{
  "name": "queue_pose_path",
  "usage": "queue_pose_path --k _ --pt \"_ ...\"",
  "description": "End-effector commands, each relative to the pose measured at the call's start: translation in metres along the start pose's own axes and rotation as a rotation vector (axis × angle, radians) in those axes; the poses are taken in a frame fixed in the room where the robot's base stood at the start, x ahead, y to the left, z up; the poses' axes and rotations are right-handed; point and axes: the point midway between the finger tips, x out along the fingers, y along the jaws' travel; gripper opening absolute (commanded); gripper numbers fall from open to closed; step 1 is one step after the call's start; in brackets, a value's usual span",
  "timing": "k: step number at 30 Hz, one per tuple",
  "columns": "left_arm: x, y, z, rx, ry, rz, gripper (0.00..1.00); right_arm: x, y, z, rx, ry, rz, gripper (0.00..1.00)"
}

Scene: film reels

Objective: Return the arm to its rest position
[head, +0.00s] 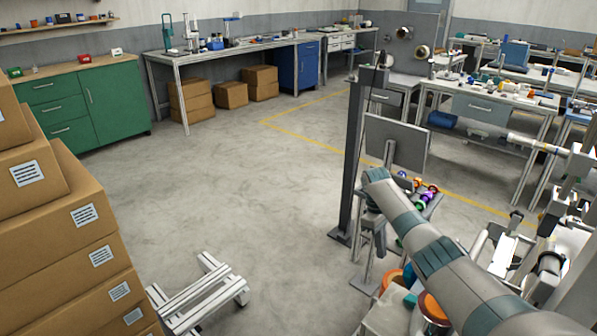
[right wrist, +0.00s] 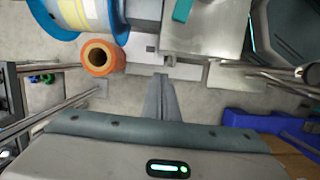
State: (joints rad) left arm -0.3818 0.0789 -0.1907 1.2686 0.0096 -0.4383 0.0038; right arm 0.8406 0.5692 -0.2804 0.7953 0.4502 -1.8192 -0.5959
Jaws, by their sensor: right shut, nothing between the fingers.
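My right arm (head: 440,258) comes in from the lower right of the head view and reaches up and left, beside a dark post. Its gripper is hard to make out there. In the right wrist view my right gripper (right wrist: 161,78) shows as two grey fingers close together, shut and empty. An orange reel (right wrist: 103,57) and a larger blue-rimmed reel (right wrist: 75,12) with a pale yellow middle lie to the left of the fingertips, apart from them. My left gripper is not in view.
A dark post (head: 352,160) and a grey panel (head: 397,143) stand close to my right arm. Colourful spools (head: 427,194) lie behind the arm. Stacked cartons (head: 60,215) fill the left side. A low pale frame (head: 205,292) stands on the floor. The middle floor is clear.

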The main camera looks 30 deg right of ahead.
Motion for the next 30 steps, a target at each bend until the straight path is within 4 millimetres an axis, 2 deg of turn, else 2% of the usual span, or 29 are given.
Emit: queue_pose_path --k 8,14,17,23,30 --pt "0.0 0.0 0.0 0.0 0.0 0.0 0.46 0.007 -0.006 -0.003 -0.008 0.0 0.01 0.0" --pt "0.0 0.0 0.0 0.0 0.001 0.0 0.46 0.04 -0.037 -0.012 -0.041 0.004 0.051 0.0" --pt "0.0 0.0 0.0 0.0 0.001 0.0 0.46 0.065 -0.065 -0.017 -0.065 0.017 0.08 0.0" --pt "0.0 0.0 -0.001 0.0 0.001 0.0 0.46 0.117 -0.137 -0.017 -0.107 0.069 0.129 0.0" --pt "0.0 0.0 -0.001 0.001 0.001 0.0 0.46 0.162 -0.23 0.006 -0.122 0.164 0.147 0.0"
